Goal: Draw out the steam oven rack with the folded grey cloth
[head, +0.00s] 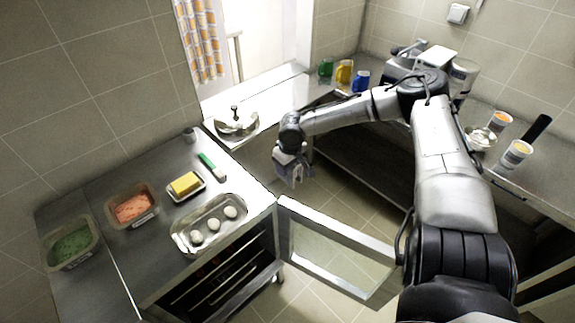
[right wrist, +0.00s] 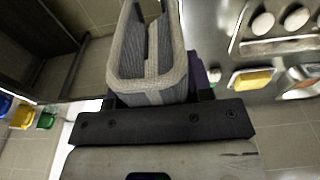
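The steam oven (head: 215,275) is under the left counter, with its glazed door (head: 335,252) swung open to the right. Its dark inside shows several metal rack rails (head: 222,288), partly hidden by the counter. My right gripper (head: 292,172) hangs in the air beyond the door hinge, beside the counter's right edge and clear of the racks. It is closed on the folded grey cloth (right wrist: 150,78), which wraps around the fingers in the right wrist view and hides their tips. The cloth also shows small in the head view (head: 296,180). My left gripper is out of view.
On the counter above the oven sit a metal tray (head: 184,242) with white balls, a yellow block (head: 186,184), a salmon-coloured tub (head: 132,205) and a green tub (head: 70,243). The open door stands between oven and right counter. Floor beyond it is clear.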

